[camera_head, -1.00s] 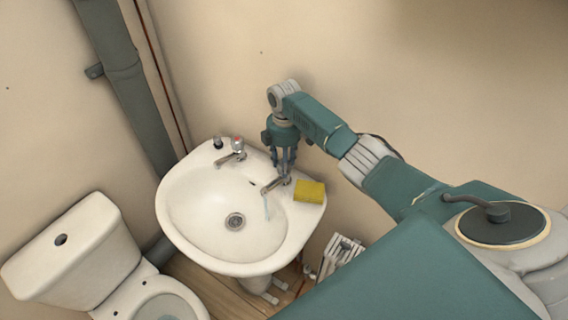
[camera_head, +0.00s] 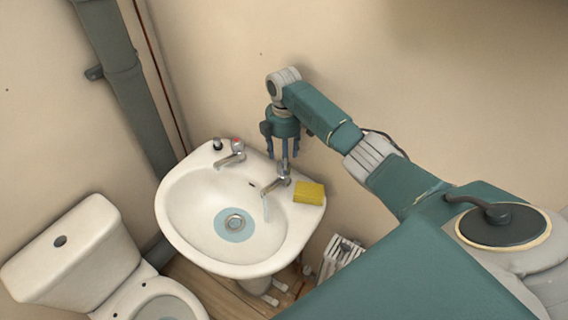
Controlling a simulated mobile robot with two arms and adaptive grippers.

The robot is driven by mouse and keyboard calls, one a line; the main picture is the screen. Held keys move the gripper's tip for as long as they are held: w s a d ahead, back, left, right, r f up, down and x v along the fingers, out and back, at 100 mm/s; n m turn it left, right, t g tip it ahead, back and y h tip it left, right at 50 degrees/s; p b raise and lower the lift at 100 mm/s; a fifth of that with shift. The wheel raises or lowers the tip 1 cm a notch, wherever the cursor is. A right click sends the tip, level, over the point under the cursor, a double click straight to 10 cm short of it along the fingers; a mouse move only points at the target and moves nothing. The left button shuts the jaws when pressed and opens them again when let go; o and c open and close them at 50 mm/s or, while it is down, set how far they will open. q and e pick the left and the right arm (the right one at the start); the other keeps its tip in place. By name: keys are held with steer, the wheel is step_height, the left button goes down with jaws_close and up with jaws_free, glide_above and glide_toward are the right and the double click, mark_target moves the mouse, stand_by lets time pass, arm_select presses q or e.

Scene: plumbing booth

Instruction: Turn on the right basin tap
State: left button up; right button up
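The white basin (camera_head: 185,235) has two chrome taps. The right basin tap (camera_head: 277,182) stands at the basin's back right, and a thin bluish stream of water (camera_head: 266,208) runs from its spout. A pale blue patch of water surrounds the drain (camera_head: 234,222). The left tap (camera_head: 234,153), with a red mark on top, shows no stream. My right gripper (camera_head: 283,154) points down just above the right tap's handle. Its fingers are spread apart and hold nothing; whether one still touches the handle is unclear. My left gripper is out of view.
A yellow sponge (camera_head: 309,192) lies on the basin rim right of the right tap. A dark small object (camera_head: 217,144) stands near the left tap. A toilet (camera_head: 85,250) is at the left, a radiator (camera_head: 341,254) below right. The wall is close behind.

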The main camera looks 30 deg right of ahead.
step_height(320, 180, up, 8)
steer(key=shift+s, duration=0.1)
stand_by(0.7)
